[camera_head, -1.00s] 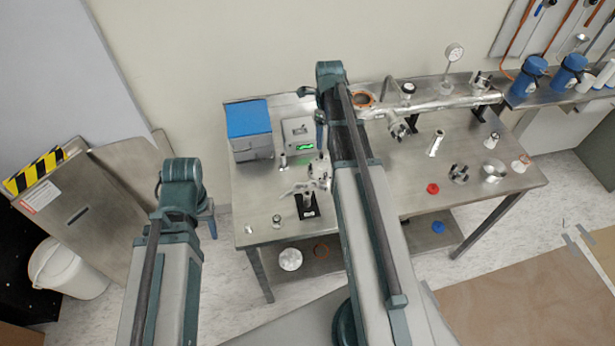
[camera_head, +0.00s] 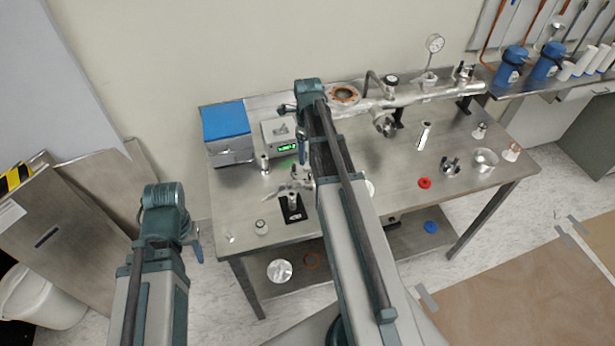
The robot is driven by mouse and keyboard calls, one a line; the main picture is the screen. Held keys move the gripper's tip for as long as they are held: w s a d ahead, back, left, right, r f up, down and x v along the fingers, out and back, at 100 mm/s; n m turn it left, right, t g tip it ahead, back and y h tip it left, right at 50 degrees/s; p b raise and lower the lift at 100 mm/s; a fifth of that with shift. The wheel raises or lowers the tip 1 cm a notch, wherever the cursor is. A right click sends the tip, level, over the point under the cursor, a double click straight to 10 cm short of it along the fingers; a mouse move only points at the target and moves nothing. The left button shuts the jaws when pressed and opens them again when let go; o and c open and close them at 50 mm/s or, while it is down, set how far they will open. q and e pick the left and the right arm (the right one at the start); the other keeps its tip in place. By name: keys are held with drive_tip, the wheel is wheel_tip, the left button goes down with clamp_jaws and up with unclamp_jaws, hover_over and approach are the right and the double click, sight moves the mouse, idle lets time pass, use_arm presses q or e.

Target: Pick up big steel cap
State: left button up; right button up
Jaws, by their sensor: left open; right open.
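A round, flat steel disc (camera_head: 280,271) lies on the lower shelf at the front left; it may be the big steel cap. A wider, cup-like steel piece (camera_head: 485,159) stands on the right of the table top, and I cannot tell which is the cap meant. My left gripper (camera_head: 197,250) hangs left of the table, apart from everything, open as far as its small, edge-on shape shows. My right gripper (camera_head: 303,158) points down over the left part of the table, open and small in view. My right arm hides part of the table's middle.
The steel table (camera_head: 400,215) carries a blue-topped box (camera_head: 226,132), a meter with a green display (camera_head: 284,140), a long steel pipe (camera_head: 425,98) and a red ring (camera_head: 424,183). A blue ring (camera_head: 431,227) lies on the lower shelf. A white bin (camera_head: 40,298) stands at left.

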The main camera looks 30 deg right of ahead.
sight(308, 165)
drive_tip(key=shift+f, duration=0.1)
wheel_tip(308, 165, down, 5)
drive_tip(key=b, duration=0.5)
drive_tip(key=shift+f, duration=0.15)
clamp_jaws()
